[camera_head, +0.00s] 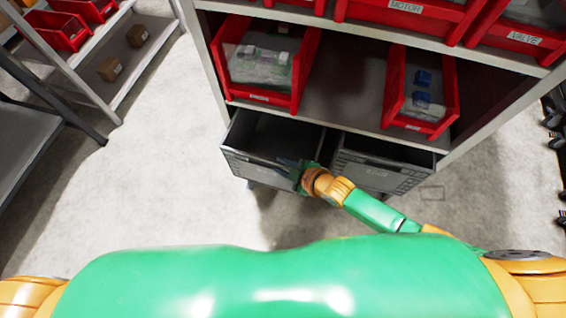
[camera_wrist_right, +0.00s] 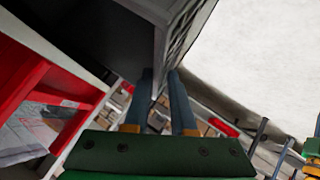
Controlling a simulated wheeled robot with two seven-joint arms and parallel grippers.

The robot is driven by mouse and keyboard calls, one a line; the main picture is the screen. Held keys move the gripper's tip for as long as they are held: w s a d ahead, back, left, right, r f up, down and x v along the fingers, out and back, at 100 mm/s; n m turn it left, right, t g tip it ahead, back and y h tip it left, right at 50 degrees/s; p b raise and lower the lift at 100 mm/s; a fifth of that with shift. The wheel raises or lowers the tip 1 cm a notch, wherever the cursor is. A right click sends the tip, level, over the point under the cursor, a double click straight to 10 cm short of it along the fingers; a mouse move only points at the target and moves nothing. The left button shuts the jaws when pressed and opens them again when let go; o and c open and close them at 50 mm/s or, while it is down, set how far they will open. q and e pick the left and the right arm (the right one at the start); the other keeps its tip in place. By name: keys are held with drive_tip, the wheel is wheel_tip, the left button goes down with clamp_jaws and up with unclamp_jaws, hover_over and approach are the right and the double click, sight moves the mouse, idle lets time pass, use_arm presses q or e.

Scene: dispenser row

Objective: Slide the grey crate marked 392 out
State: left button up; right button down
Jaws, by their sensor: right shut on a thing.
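Two grey crates sit side by side on the lowest level of the shelf unit in the head view. The left grey crate (camera_head: 250,166) stands out past the shelf edge above, and part of its empty-looking inside shows. The right grey crate (camera_head: 368,176) is beside it, with a front label too small to read. I cannot read 392 on either. My right gripper (camera_head: 292,170) is shut on the front wall of the left crate, near its right end. In the right wrist view that wall (camera_wrist_right: 186,35) runs between the fingers (camera_wrist_right: 161,82). My left gripper is out of view.
Red bins (camera_head: 297,85) and (camera_head: 393,97) stand on the shelf above the crates, with more red bins higher up. A rack (camera_head: 118,50) stands at the far left. The pale floor (camera_head: 150,205) in front is clear.

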drive_tip(key=shift+s, duration=0.1)
drive_tip(key=c, duration=0.7)
unclamp_jaws()
drive_tip(key=shift+o, duration=0.2)
drive_tip(key=p+v, duration=0.2)
drive_tip(key=v, duration=0.5)
